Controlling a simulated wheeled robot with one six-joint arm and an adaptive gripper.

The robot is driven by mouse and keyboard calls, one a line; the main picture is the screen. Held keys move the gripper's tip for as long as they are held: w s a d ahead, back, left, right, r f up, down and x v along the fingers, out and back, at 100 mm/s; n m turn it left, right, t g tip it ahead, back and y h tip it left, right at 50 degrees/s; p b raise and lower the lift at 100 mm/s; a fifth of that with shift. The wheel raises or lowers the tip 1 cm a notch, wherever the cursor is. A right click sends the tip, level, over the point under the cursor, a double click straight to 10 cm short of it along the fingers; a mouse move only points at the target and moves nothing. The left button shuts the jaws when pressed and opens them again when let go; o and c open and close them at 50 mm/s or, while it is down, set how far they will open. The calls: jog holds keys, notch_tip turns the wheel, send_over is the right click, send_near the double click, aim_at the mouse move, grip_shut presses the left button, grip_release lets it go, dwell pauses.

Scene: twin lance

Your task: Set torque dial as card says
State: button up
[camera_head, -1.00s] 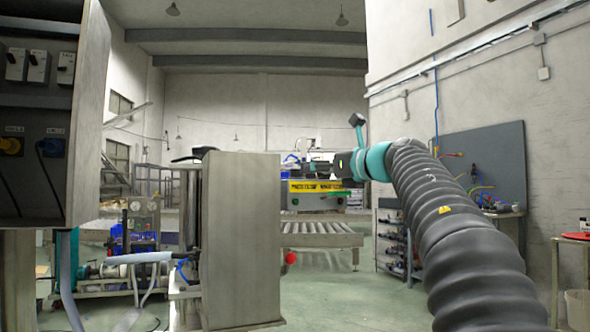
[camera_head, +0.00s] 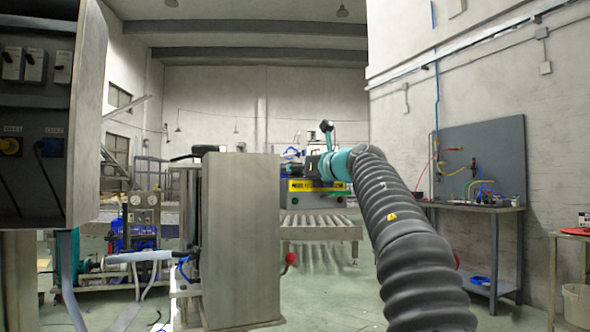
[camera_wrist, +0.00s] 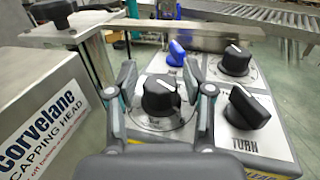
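In the wrist view a black dial (camera_wrist: 160,96) with a white pointer line sits on a grey control panel (camera_wrist: 150,137). My gripper (camera_wrist: 158,72) is open, its two dark fingers on the left and right of this dial, with gaps showing. I cannot tell how deep the fingertips are. A blue knob (camera_wrist: 176,54), another black knob (camera_wrist: 235,60) and a black knob marked "TURN" (camera_wrist: 248,106) share the panel. In the head view my gripper (camera_head: 308,168) is small, at the yellow-fronted machine (camera_head: 318,187). The dial is not visible there. I see no readable card.
A metal box labelled "Corvelane capping head" (camera_wrist: 40,135) stands left of the panel, with a black knob (camera_wrist: 52,12) on a post. A roller conveyor (camera_head: 320,227) runs below the machine. A tall grey cabinet (camera_head: 240,240) stands left of my arm.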

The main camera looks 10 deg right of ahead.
grip_shut()
jog(key=shift+r+m+t+h, duration=0.15)
jog(key=shift+m+t+h, duration=0.15)
jog(key=shift+h, duration=0.1)
jog(key=shift+m+h+p, duration=0.4)
jog(key=shift+h+p, duration=0.15)
jog(key=shift+h, duration=0.05)
jog(key=shift+t, duration=0.3)
jog(key=shift+o, duration=2)
grip_release()
jog(key=v, duration=1.2)
